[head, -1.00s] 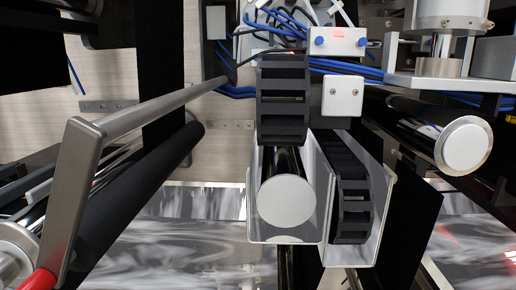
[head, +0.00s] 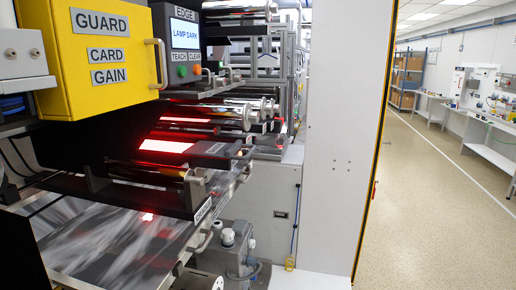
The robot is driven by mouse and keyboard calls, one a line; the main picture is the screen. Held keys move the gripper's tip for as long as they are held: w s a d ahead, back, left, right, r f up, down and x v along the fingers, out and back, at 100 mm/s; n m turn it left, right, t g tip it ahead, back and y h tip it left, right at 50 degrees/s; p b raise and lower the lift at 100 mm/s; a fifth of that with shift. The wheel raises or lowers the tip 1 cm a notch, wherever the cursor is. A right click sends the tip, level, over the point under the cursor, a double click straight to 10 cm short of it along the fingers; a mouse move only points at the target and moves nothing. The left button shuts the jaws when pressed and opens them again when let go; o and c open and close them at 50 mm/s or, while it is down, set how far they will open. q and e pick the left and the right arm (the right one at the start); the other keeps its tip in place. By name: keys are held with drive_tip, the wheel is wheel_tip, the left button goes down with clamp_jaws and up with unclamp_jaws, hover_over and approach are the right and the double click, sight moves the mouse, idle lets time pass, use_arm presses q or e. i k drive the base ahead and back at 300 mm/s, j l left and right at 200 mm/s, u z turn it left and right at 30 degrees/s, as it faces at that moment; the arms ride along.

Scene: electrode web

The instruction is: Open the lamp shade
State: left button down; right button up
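A glowing red strip (head: 165,146) shows in the head view left of the middle, beside a dark flat housing (head: 208,154) above the machine's web. I cannot tell for sure which part is the lamp shade or whether it is open. A dark bracket with a small label (head: 202,210) sits lower, over the shiny web (head: 100,232). A grey control box (head: 184,42) at the upper left has a lit screen reading "LAMP DARK". Neither of my grippers is in view.
A yellow guard box (head: 96,55) with a pale handle (head: 156,62) juts out at the upper left. Several metal rollers run behind the red strip. A tall white panel (head: 340,140) with a yellow edge stands right of the middle. Open floor (head: 430,200) lies to the right.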

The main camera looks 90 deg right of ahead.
sight(222, 148)
drive_tip(key=z, duration=2.5)
drive_tip(key=u, duration=0.5)
drive_tip(key=i+l+u, duration=0.1)
drive_tip(key=u, duration=0.4)
drive_tip(key=l+u, duration=0.15)
drive_tip(key=u, duration=0.35)
drive_tip(key=l+u, duration=0.15)
drive_tip(key=u, duration=0.35)
drive_tip(key=l+u, duration=0.1)
drive_tip(key=u, duration=0.35)
drive_tip(key=k+l+u, duration=0.15)
drive_tip(key=l+u, duration=0.3)
drive_tip(key=k+l+u, duration=0.25)
drive_tip(key=l+u, duration=0.15)
drive_tip(key=k+l+u, duration=0.3)
drive_tip(key=u, duration=0.15)
drive_tip(key=l, duration=0.1)
